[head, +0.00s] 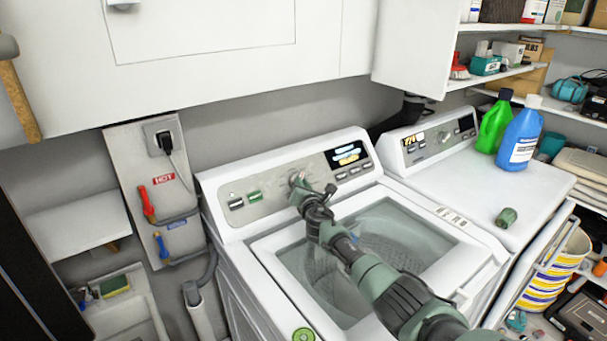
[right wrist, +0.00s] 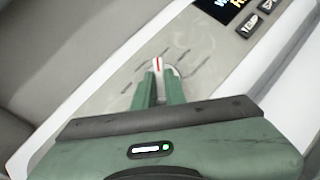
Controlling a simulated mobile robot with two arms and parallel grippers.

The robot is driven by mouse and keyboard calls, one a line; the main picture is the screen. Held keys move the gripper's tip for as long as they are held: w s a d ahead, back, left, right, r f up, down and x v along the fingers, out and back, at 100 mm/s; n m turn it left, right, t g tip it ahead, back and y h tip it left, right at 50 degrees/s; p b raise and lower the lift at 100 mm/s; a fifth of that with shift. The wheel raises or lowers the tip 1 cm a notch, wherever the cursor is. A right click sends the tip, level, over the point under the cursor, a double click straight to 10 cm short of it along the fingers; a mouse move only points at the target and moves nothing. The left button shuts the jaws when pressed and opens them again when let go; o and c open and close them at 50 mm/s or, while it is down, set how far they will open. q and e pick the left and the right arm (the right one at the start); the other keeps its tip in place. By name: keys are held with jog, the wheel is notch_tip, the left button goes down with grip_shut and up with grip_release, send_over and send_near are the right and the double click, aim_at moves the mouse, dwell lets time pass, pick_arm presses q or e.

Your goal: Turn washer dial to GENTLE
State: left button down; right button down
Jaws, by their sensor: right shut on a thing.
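The washer (head: 230,218) stands in the middle of the head view, with a glass lid on top. Its control panel (head: 268,196) has buttons and a lit display (head: 347,154). My right gripper (head: 299,183) reaches up over the lid to the panel. In the right wrist view its two green fingers (right wrist: 158,90) are shut on the dial (right wrist: 158,66), whose red pointer mark shows between the fingertips. Tick marks surround the dial, but their labels are too small to read. The dial is mostly hidden by my gripper in the head view. My left gripper is not in view.
A dryer (head: 470,180) stands to the right, with a green bottle (head: 494,124) and a blue bottle (head: 520,136) on top. White cabinets (head: 210,70) hang above. Shelves (head: 510,75) with goods are at the right. A hose panel (head: 150,190) is on the left wall.

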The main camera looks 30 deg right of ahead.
jog(key=shift+w+a+r+m+g+h+p, duration=0.15)
jog(key=shift+m+g+h+p, duration=0.15)
jog(key=shift+m, duration=0.3)
jog(key=shift+s+a+r+m+g+h+p, duration=0.1)
jog(key=shift+m+g+h+p, duration=0.15)
jog(key=shift+m, duration=0.35)
jog(key=m+g+h, duration=0.1)
jog(key=m, duration=0.2)
jog(key=shift+w+g, duration=0.15)
jog(key=shift+g, duration=0.2)
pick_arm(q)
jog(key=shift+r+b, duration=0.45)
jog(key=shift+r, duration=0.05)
pick_arm(e)
jog(key=shift+w+a+r+m+g+h, duration=0.1)
jog(key=shift+m+g+h, duration=0.45)
jog(key=shift+m+g, duration=1.15)
jog(key=shift+m+t, duration=0.3)
jog(key=shift+m, duration=0.1)
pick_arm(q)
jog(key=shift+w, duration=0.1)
pick_arm(e)
jog(key=c, duration=1.5)
grip_release()
jog(key=shift+o, duration=0.2)
jog(key=shift+r, duration=0.1)
